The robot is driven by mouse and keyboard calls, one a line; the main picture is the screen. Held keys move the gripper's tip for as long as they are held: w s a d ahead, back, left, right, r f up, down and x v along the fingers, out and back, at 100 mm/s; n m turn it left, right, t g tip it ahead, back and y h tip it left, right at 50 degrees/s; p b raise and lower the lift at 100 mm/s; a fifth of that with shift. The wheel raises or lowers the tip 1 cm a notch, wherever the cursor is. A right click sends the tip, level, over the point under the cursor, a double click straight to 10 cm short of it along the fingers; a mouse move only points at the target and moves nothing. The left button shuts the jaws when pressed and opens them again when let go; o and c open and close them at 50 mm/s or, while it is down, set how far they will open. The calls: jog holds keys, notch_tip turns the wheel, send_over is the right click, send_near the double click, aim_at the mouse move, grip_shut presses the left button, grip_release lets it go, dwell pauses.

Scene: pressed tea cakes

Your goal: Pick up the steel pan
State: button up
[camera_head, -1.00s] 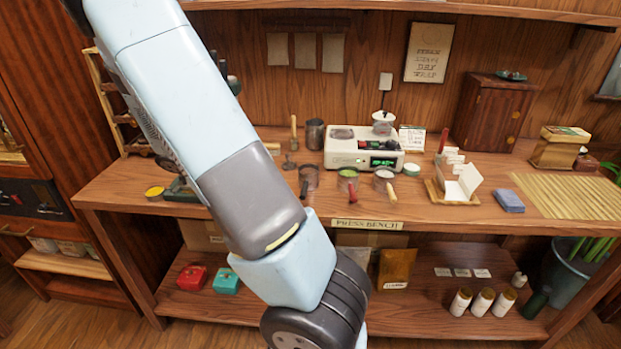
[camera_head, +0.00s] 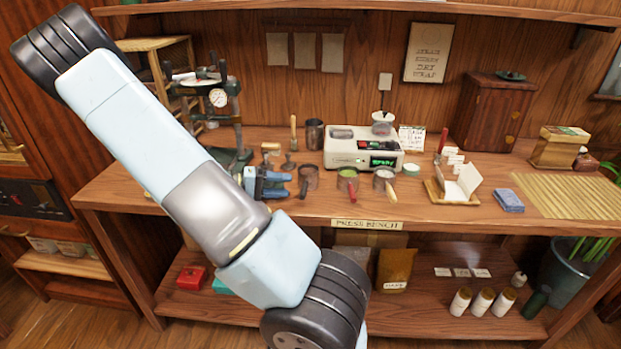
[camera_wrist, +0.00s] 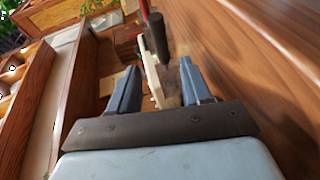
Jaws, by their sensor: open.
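Three small round metal pans with handles stand in a row on the bench in the head view. The left pan (camera_head: 309,177) is plain with a dark handle, the middle pan (camera_head: 347,176) has a green content and red handle, and the right pan (camera_head: 384,178) has a pale handle. I cannot tell which one the task names. My gripper (camera_head: 287,184) is low over the bench just left of the left pan, its blue fingers pointing right. In the wrist view my gripper (camera_wrist: 160,72) is open; a pale shape and a dark, red-ended shape show between and beyond the fingers.
A press with a gauge (camera_head: 218,98) stands left, close to my gripper. A paper-laden wooden tray (camera_head: 437,194) lies to the right. The bench's front strip is clear.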

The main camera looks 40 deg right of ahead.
aim_at(304, 185)
jog(key=shift+f+x, duration=0.15)
jog(key=shift+x, duration=1.7)
jog(key=shift+f+x, duration=0.15)
jog(key=shift+x, duration=1.7)
jog(key=shift+s+a, duration=0.1)
jog(key=shift+a, duration=0.05)
grip_shut()
